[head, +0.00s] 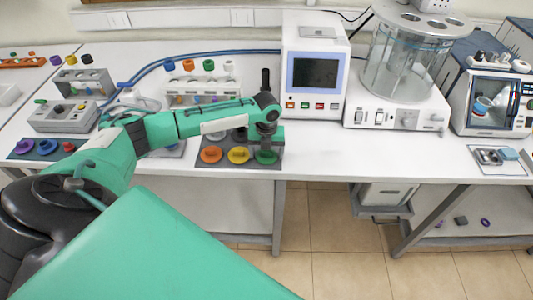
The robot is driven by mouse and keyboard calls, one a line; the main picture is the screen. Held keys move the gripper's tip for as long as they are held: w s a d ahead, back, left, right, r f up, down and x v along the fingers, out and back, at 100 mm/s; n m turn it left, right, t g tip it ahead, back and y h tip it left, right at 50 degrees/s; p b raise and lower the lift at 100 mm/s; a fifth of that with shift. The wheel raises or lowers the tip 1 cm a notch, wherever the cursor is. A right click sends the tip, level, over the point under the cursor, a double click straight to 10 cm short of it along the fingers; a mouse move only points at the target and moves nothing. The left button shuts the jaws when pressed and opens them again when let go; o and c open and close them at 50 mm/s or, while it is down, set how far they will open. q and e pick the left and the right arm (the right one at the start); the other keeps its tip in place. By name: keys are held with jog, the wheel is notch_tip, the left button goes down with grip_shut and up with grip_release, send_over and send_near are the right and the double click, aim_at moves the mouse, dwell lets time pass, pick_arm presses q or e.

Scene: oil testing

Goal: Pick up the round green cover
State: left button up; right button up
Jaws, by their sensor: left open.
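The round green cover (265,158) sits at the front right of a grey board (237,165) on the white table, beside a yellow cover (239,155) and an orange cover (210,155). My left arm reaches in from the left, and my left gripper (266,146) points down just above the green cover. The gripper is open, its fingers at or very near the cover; I cannot tell whether they touch it. Part of the cover's top is hidden behind the gripper. My right gripper is not in view.
A white instrument with a screen (319,75) stands just right of the board. A rack (203,92) with coloured caps stands behind my arm. A glass vessel apparatus (400,70) is farther right. Another board (45,148) with coloured covers lies at left.

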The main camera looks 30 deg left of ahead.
pick_arm(q)
jog(key=c, duration=0.7)
jog(key=shift+c, duration=0.2)
